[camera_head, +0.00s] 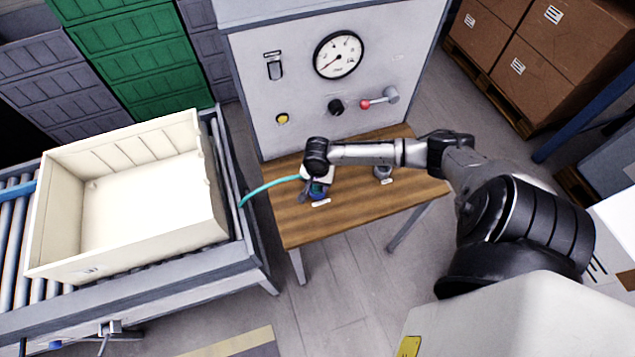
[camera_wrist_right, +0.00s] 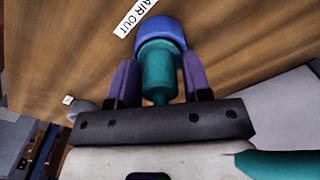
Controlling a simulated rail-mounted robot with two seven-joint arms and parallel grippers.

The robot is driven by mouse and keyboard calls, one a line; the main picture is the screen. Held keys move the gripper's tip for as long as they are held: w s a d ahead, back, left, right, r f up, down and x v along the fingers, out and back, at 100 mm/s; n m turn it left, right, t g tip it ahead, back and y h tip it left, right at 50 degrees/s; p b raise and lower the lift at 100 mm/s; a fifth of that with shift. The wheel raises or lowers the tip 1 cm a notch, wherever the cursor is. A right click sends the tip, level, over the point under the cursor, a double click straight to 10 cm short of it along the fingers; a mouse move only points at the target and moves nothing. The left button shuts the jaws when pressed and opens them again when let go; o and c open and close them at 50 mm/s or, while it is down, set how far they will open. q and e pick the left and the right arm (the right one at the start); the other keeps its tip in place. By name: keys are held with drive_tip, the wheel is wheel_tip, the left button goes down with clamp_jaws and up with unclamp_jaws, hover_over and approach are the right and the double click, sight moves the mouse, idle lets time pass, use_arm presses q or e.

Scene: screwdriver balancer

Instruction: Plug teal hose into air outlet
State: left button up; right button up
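The teal hose (camera_head: 270,186) arches from the conveyor side to my right gripper (camera_head: 318,186) above the wooden table. In the right wrist view, the hose's teal end fitting (camera_wrist_right: 158,70) sits between the purple fingers of my right gripper (camera_wrist_right: 159,82), which appear shut on it. The blue air outlet (camera_wrist_right: 160,32) is directly beyond the fitting, beside the "AIR OUT" label (camera_wrist_right: 134,14). The fitting's far end meets or overlaps the blue part; I cannot tell how deep it sits. The outlet also shows as blue in the head view (camera_head: 318,194). My left gripper is not in view.
The wooden table (camera_head: 350,205) stands against a grey panel with a gauge (camera_head: 338,55) and a red-knobbed lever (camera_head: 378,101). A small grey fitting (camera_head: 383,174) stands right of the outlet. A cream crate (camera_head: 215,190) rests on the roller conveyor at left.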

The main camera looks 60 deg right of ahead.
drive_tip(key=o, duration=0.3)
drive_tip(key=shift+r+p, duration=1.1)
drive_tip(key=shift+r, duration=5.8)
